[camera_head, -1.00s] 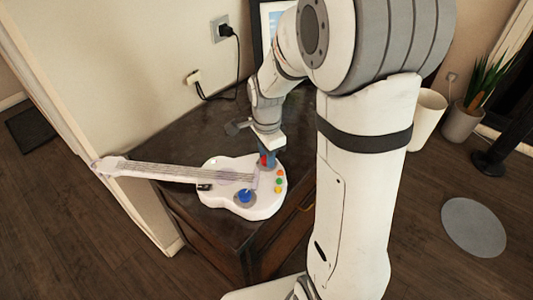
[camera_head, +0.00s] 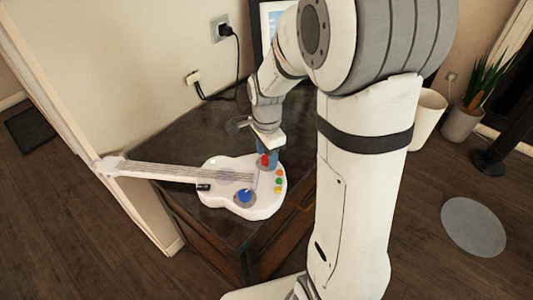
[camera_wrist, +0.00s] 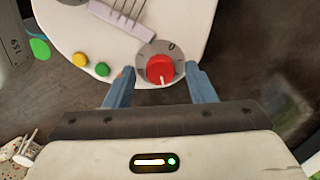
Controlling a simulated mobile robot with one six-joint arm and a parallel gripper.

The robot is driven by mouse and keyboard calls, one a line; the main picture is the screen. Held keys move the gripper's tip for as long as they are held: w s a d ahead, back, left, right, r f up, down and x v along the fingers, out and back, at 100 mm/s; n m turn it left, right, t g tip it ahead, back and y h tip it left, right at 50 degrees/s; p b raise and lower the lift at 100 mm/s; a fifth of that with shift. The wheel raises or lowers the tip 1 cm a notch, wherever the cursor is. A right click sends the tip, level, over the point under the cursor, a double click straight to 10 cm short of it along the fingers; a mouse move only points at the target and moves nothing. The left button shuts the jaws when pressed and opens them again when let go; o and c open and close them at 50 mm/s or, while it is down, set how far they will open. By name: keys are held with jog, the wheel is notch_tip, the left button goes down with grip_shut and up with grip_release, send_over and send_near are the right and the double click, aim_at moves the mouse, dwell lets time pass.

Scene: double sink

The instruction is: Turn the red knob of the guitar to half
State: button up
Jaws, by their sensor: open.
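The white toy guitar (camera_head: 215,186) lies on the dark cabinet top, its neck pointing left. Its red knob (camera_head: 264,160) sits at the far right end of the body; it also shows in the wrist view (camera_wrist: 160,69) on a round grey dial. A white pointer line on the knob points toward the bottom of the wrist view, and a "0" mark is at the dial's upper right. My gripper (camera_wrist: 160,85) is open, with one blue finger on each side of the dial and a gap to the red knob.
A blue knob (camera_head: 245,195) and several small coloured buttons (camera_head: 279,180) are on the guitar body. A picture frame (camera_head: 272,22) stands at the back of the dark cabinet (camera_head: 190,132). Cables hang on the wall behind. The cabinet top left of the gripper is mostly clear.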

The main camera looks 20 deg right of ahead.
aim_at(267, 158)
notch_tip(267, 158, up, 7)
jog(key=shift+r+p, duration=0.15)
jog(key=shift+p, duration=0.25)
jog(key=shift+r, duration=0.15)
jog(key=shift+r, duration=0.1)
jog(key=s+r+n+t+p, duration=0.1)
jog(key=s+r+n+p, duration=0.2)
jog(key=s+r+n, duration=0.2)
jog(key=s+r+n+t+p, duration=0.1)
jog(key=s+r+n+p, duration=0.2)
jog(key=s+n, duration=0.7)
jog(key=shift+s+d+r+t, duration=0.15)
jog(key=shift+d+r+t, duration=0.15)
jog(key=shift+r, duration=0.65)
dwell(0.4)
